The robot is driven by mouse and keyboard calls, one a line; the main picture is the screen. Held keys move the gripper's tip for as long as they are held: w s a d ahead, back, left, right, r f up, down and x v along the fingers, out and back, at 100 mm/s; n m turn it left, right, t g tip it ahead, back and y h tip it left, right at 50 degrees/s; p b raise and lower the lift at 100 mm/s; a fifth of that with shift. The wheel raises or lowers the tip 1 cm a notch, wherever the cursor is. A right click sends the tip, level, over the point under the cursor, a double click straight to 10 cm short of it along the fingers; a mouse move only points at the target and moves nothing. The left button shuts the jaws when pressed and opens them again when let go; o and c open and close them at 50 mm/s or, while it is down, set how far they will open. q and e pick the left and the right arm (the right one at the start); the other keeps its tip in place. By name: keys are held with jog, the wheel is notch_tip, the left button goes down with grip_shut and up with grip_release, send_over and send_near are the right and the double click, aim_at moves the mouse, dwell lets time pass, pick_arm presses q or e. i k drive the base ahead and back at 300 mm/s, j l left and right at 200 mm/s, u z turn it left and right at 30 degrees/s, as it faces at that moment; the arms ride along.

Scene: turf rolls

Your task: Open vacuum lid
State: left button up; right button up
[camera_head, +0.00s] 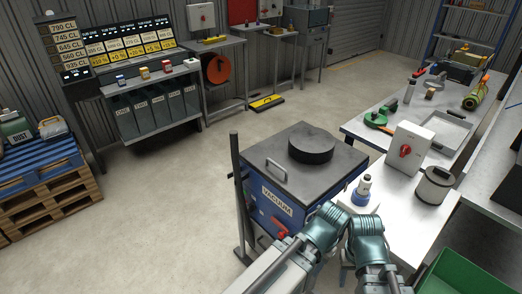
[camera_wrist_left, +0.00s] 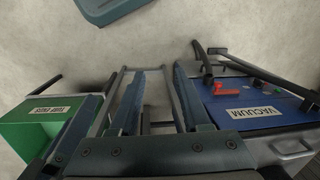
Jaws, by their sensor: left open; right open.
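The blue vacuum (camera_head: 270,205) stands in the middle of the head view, with its label on the front. Its dark grey lid (camera_head: 265,155) lies flat and shut on top, with a metal handle (camera_head: 276,167) near the left edge and a black round disc (camera_head: 311,147) on it. A red lever (camera_head: 280,230) sits on the front; it also shows in the left wrist view (camera_wrist_left: 222,90). My left gripper (camera_wrist_left: 157,88) is open and empty, left of the blue vacuum panel (camera_wrist_left: 262,108). My right gripper (camera_head: 366,226) is right of the vacuum, its fingers hard to make out.
A workbench (camera_head: 390,185) on the right carries a white switch box (camera_head: 408,150), a canister (camera_head: 434,185) and a bottle (camera_head: 362,190). A green crate (camera_head: 462,275) stands lower right. A dark post (camera_head: 237,185) rises at the vacuum's left.

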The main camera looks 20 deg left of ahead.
aim_at(304, 161)
jog(key=i+j, duration=0.15)
jog(key=j, duration=0.2)
jog(key=i+j+z, duration=0.1)
jog(key=j, duration=0.2)
jog(key=i+j, duration=0.15)
jog(key=j, duration=0.2)
jog(key=i+j, duration=0.1)
jog(key=j, duration=0.25)
jog(key=i+j+z, duration=0.1)
jog(key=j, duration=0.2)
